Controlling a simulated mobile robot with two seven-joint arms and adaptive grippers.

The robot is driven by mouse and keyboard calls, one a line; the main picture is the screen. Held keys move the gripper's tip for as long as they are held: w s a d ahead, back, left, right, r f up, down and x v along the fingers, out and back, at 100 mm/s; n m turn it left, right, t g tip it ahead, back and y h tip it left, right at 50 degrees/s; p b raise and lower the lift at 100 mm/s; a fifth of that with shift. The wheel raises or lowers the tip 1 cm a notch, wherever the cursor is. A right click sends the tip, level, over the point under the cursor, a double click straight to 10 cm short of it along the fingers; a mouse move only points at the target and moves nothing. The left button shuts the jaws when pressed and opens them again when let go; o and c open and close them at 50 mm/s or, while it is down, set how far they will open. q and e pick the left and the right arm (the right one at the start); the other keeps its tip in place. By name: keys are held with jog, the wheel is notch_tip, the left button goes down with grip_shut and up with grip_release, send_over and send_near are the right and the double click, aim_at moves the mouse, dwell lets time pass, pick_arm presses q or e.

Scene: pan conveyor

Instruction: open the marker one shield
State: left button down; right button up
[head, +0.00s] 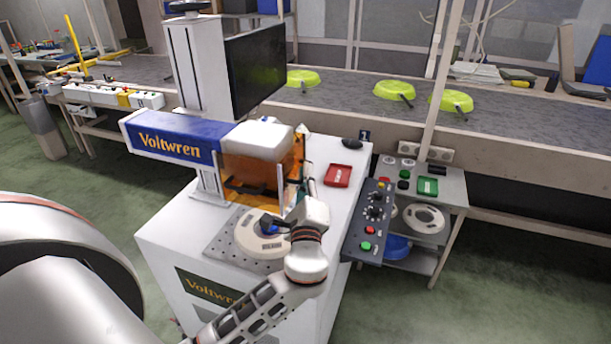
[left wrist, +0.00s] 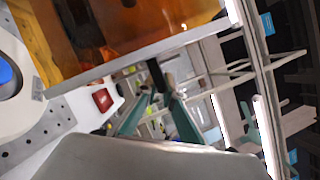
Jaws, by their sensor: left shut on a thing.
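The marker (head: 165,139) is a white and blue machine lettered Voltwren. Its shield (head: 250,172) is a translucent orange panel with a dark bar across its front, below the white head. In the left wrist view the orange shield (left wrist: 130,30) fills the top, with a pale lower edge. My left arm reaches up at the shield's right side in the head view; its fingers are hard to make out there. In the left wrist view my left gripper (left wrist: 158,88) has its teal fingers closed about a dark piece, apparently the shield's handle, by the lower edge. My right gripper is not in view.
A round pale fixture (head: 261,236) with a blue part stands below the shield. A red tray (head: 338,175) lies right of it. A control panel (head: 370,222) and a side table (head: 450,190) stand further right. Behind, green pans (head: 394,90) lie on the conveyor (head: 340,105).

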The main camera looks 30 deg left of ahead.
pick_arm(q)
jog(key=c, duration=2.4)
grip_release()
jog(key=shift+c, duration=0.2)
jog(key=v, duration=1.2)
